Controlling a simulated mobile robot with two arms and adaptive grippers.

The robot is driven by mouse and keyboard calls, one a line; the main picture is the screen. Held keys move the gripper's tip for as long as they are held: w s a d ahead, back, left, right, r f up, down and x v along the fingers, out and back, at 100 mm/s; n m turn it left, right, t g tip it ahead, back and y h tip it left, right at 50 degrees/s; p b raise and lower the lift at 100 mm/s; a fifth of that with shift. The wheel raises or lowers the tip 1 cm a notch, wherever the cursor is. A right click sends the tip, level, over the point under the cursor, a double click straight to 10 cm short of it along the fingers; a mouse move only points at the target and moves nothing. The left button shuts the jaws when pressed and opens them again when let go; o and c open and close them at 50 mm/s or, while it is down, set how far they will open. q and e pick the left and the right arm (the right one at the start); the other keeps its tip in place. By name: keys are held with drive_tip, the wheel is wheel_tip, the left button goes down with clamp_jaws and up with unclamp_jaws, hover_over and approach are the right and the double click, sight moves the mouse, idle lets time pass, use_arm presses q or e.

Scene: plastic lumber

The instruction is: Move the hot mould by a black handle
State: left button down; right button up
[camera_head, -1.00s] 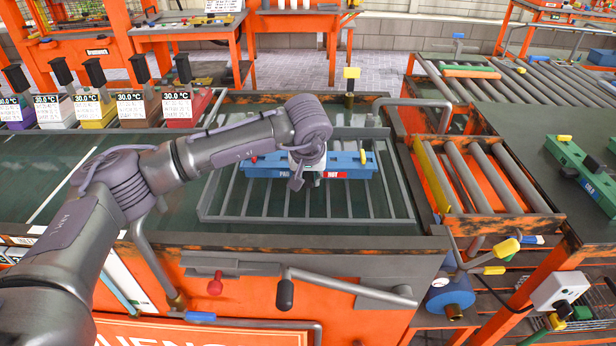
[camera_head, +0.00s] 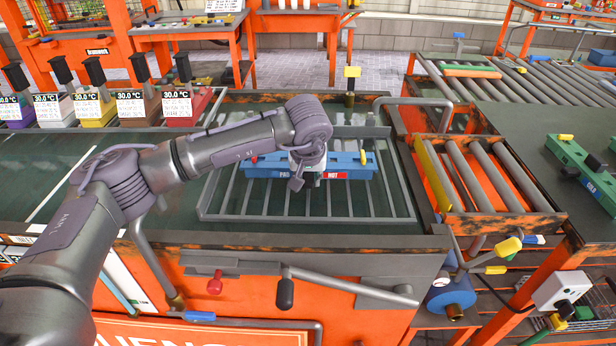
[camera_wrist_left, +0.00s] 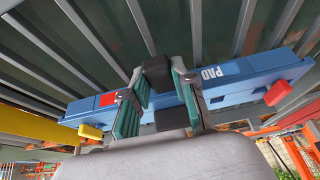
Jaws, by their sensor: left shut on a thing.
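The blue mould (camera_head: 262,168) is a long bar with a red "HOT" label and a "PAD" marking, lying across a grey barred rack (camera_head: 236,216). In the left wrist view the mould (camera_wrist_left: 240,82) runs slantwise under my wrist, with a yellow tab at one end and a red one at the other. My left gripper (camera_head: 309,176) is at the middle of the mould. In the wrist view the green-padded fingers of the gripper (camera_wrist_left: 157,98) are on both sides of a black handle (camera_wrist_left: 157,72), shut on it. My arm hides part of the mould in the head view. My right gripper is not in view.
A roller conveyor (camera_head: 480,180) in an orange frame stands right of the rack. A green mould (camera_head: 588,172) marked "COLD" lies on the dark table at far right. Several coloured blocks with temperature displays (camera_head: 115,105) line the back left. A lever with a black grip (camera_head: 285,293) is in front.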

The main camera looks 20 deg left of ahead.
use_arm(q)
drive_tip(key=shift+b, duration=0.3)
idle(0.7)
drive_tip(key=c, duration=0.8)
unclamp_jaws()
drive_tip(key=shift+c, duration=0.2)
drive_tip(key=shift+o, duration=1.1)
drive_tip(key=shift+s+f, duration=0.15)
drive_tip(key=shift+f, duration=0.15)
drive_tip(key=shift+o, duration=0.9)
drive_tip(key=shift+r, duration=0.1)
drive_tip(key=shift+r, duration=0.1)
